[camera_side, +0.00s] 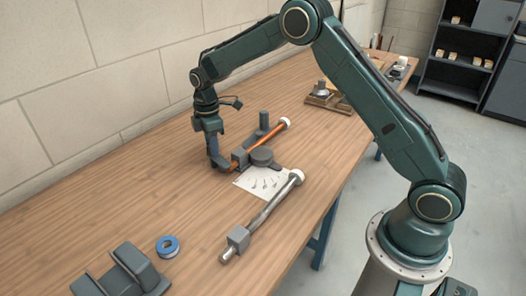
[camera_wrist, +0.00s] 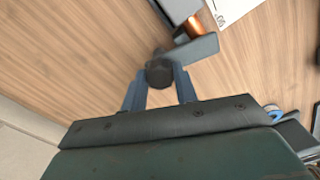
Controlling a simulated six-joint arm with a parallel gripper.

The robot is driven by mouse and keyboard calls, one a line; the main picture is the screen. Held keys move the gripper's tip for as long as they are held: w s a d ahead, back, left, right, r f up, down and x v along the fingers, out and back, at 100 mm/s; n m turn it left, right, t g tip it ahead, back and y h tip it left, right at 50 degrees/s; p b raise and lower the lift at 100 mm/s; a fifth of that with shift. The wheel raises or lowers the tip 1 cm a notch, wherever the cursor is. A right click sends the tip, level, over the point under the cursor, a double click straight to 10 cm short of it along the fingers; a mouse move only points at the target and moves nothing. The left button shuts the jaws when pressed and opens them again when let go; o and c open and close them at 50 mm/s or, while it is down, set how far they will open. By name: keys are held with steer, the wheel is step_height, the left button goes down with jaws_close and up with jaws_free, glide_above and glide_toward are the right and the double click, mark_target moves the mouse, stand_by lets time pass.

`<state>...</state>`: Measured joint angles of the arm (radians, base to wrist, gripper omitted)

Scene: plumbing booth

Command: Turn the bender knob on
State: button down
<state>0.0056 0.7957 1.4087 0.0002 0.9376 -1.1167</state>
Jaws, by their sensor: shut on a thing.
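The dark round bender knob (camera_wrist: 160,72) sits between the two blue fingers of my gripper (camera_wrist: 160,82) in the wrist view. My gripper is shut on it. In the side view my gripper (camera_side: 213,155) points down at the near-left end of the grey bender (camera_side: 262,157), and the knob is hidden there by the fingers. A copper pipe (camera_side: 272,134) lies through the bender, with a white cap at its far end. Its orange end (camera_wrist: 194,27) also shows in the wrist view beside a grey bender part (camera_wrist: 197,50). I cannot tell the knob's setting.
A white sheet with drawings (camera_side: 262,182) lies beside the bender. A grey metal bar tool (camera_side: 268,213), a blue tape roll (camera_side: 168,246) and a dark grey cradle (camera_side: 122,273) lie nearer. A wooden tray (camera_side: 328,100) stands farther back. The wooden bench (camera_side: 110,205) is clear at left.

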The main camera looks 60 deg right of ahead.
steer(key=shift+r+n, duration=0.1)
steer(key=shift+n, duration=1.2)
steer(key=c, duration=1.1)
jaws_free()
step_height(320, 180, up, 14)
steer(key=shift+f, duration=0.1)
